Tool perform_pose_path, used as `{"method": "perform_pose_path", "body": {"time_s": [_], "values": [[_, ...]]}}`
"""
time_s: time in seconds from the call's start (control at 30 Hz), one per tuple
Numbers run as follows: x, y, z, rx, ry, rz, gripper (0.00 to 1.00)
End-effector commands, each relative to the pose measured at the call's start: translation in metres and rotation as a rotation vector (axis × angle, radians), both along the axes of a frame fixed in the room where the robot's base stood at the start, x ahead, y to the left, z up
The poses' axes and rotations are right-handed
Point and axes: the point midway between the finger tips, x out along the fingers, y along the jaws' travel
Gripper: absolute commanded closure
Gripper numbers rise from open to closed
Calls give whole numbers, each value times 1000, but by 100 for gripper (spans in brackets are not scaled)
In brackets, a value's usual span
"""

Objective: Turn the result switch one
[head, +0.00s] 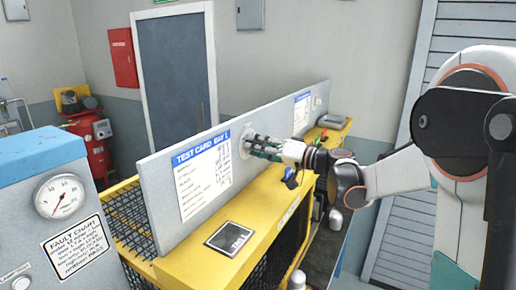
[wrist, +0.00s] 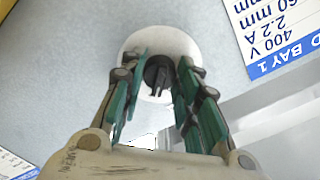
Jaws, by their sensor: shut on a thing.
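The result switch beside the bay 1 test card is a white round plate with a dark knob (wrist: 158,76) at its middle, on the grey panel. In the head view the plate (head: 245,134) shows partly behind my fingers. My gripper (head: 256,147) reaches the panel from the right. In the wrist view my gripper (wrist: 163,66) has its green-padded fingers on both sides of the knob, shut on it. The exact finger contact is hard to see. The test card (head: 200,173) is just left of the switch in the head view.
The panel (head: 152,180) stands on a yellow bench (head: 183,266) with mesh sides. A dark plate (head: 230,239) lies on the bench top. A second card (head: 301,112) is farther along the panel. A grey cabinet with a gauge (head: 61,196) stands at the left.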

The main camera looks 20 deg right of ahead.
Motion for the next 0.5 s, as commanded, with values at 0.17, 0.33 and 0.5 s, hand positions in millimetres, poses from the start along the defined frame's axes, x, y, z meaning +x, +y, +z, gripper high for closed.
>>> {"method": "perform_pose_path", "body": {"time_s": [0.17,0.33,0.5], "values": [[0,0,0,0,0,0,94],[0,0,0,0,0,0,50],[0,0,0,-1,-1,0,50]]}}
